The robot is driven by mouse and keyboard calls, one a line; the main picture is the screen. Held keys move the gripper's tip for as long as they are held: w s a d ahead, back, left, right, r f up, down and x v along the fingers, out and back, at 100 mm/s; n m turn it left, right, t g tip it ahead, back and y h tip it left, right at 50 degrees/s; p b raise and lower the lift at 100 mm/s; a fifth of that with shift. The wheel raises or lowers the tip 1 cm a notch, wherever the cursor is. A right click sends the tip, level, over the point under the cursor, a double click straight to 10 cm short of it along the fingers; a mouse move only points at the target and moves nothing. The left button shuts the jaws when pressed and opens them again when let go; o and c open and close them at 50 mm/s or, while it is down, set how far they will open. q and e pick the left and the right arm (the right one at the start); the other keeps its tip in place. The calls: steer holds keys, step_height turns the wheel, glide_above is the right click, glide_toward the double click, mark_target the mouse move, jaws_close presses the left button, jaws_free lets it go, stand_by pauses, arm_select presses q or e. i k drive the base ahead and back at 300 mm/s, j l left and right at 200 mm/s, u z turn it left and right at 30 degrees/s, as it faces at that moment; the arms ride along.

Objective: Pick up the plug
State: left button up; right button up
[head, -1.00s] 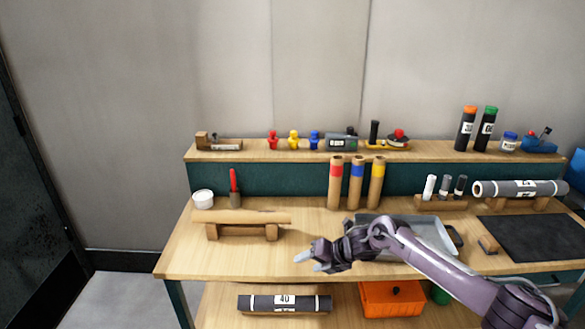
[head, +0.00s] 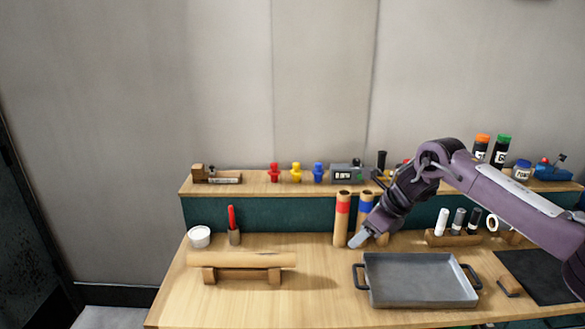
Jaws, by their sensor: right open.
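Three small plug-like pieces stand upright in a row on the raised back shelf: a red one (head: 274,173), a yellow one (head: 296,173) and a blue one (head: 318,173). I cannot tell which of them the task means. My right gripper (head: 359,240) is open and points down and to the left, in front of the cardboard tubes. It appears lower than the plugs and to their right, apart from them. Its jaws look empty. My left gripper is not in view.
A red-banded tube (head: 342,222) and a blue-banded tube (head: 366,198) stand by my gripper; a third is mostly hidden behind it. A grey tray (head: 420,280) lies in front. A wooden roll on a stand (head: 240,260) lies left. The bench's front left is clear.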

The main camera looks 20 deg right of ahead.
mark_target(296, 173)
steer(key=i, duration=1.65)
